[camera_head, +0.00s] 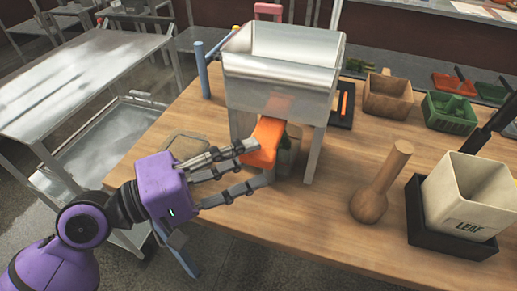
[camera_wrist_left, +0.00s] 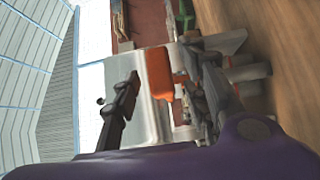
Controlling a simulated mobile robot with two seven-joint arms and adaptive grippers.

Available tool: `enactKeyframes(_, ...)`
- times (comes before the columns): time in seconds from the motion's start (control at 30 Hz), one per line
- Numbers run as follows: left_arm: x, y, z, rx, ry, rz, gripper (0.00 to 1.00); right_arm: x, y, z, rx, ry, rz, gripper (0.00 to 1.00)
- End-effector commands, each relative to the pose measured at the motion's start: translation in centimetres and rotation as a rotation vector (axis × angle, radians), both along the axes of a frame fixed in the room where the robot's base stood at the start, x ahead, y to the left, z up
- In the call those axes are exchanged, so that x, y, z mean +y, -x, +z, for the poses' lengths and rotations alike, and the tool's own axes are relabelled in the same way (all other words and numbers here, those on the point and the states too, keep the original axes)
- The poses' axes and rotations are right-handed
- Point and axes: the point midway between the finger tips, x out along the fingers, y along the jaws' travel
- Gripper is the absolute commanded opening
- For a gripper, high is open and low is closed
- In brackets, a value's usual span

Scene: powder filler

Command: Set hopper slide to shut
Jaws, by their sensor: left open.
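The metal hopper (camera_head: 280,70) stands on legs on the wooden table. An orange slide (camera_head: 265,143) sticks out from under its front, towards the left gripper. My left gripper (camera_head: 252,168) is open, with its fingers pointing at the slide; the upper fingertip is near the slide's left edge. I cannot tell whether they touch. In the left wrist view the orange slide (camera_wrist_left: 159,73) shows between and beyond the two fingers (camera_wrist_left: 165,85), with the metal hopper (camera_wrist_left: 150,115) behind it. A greenish container (camera_head: 287,155) under the hopper is partly hidden by the slide. My right gripper is not in view.
A wooden pestle-like tool (camera_head: 380,185) stands to the right of the hopper. A white bin marked LEAF (camera_head: 468,198) sits in a black tray (camera_head: 425,235). A wooden box (camera_head: 388,97) and a green bin (camera_head: 449,112) are behind. A metal cart (camera_head: 75,80) stands left of the table.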

Motion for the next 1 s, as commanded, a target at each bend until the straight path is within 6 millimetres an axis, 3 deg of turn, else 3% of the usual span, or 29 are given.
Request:
enactKeyframes(0.2,-2.1,-1.1,0.2,-0.002,0.001,-0.001,0.41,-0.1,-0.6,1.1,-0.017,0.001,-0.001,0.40)
enactKeyframes(0.53,-2.4,-1.2,-0.1,0.000,-0.001,0.000,0.41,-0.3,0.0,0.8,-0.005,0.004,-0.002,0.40)
enactKeyframes(0.83,-2.4,-1.2,-0.1,0.000,-0.001,0.000,0.01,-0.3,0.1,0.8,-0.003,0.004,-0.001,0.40)
enactKeyframes(1.0,-2.4,-1.2,0.0,0.000,-0.001,0.000,0.00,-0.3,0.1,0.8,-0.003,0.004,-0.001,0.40)
